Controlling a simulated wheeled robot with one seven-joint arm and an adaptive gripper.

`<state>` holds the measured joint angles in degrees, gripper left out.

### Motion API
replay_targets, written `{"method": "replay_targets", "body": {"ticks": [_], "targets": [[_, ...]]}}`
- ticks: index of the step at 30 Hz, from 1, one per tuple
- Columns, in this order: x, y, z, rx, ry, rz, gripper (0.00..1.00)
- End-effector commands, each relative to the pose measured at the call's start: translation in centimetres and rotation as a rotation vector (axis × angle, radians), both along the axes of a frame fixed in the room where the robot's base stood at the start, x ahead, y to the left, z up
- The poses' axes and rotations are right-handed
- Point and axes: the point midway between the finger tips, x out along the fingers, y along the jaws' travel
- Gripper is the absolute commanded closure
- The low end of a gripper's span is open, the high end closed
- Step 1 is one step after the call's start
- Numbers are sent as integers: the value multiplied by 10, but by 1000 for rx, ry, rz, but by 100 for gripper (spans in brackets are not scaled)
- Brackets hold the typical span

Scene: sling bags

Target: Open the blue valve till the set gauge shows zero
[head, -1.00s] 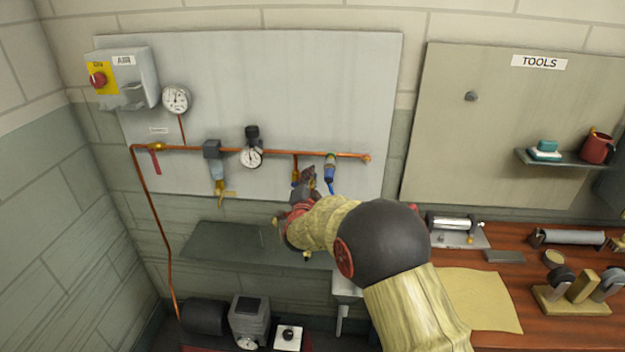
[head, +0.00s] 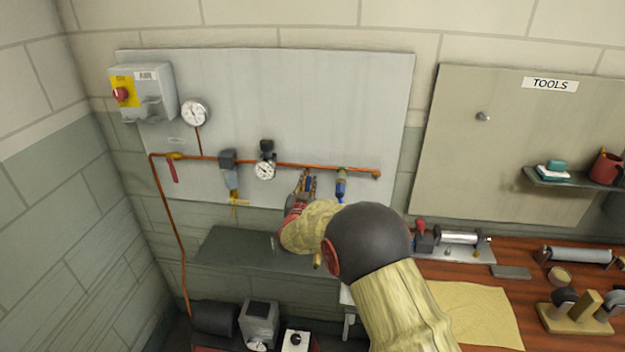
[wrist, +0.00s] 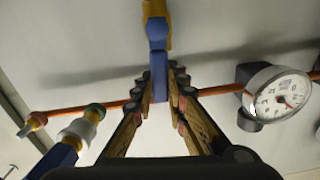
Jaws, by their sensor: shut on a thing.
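The blue valve handle (wrist: 158,72) stands between my fingers in the wrist view, with its brass-yellow body (wrist: 155,10) at the top edge. My gripper (wrist: 159,82) is shut on the blue handle; in the head view my gripper (head: 306,186) is at the short drop below the copper pipe and mostly hides the valve. A round white gauge (wrist: 280,93) is to the right in the wrist view, its reading too small to tell. In the head view this gauge (head: 265,171) sits on the pipe left of my gripper. Another white gauge (head: 193,112) is higher on the panel.
A blue coupling (head: 341,188) hangs just right of my gripper and also shows in the wrist view (wrist: 62,158). A filter (head: 230,178) hangs left. A dark shelf (head: 235,248) lies below. The wooden bench (head: 505,280) with tools is at right.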

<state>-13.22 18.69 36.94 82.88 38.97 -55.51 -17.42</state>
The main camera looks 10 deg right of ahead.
Motion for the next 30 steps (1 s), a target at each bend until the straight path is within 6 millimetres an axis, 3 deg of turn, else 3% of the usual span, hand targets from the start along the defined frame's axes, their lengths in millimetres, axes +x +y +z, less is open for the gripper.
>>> {"method": "replay_targets", "body": {"ticks": [9,25,26,30], "targets": [[2,7,-2,-114,41,1,100],[2,9,-3,-136,49,2,100],[2,9,-3,-136,49,2,86],[2,9,-2,-136,47,1,78]]}}
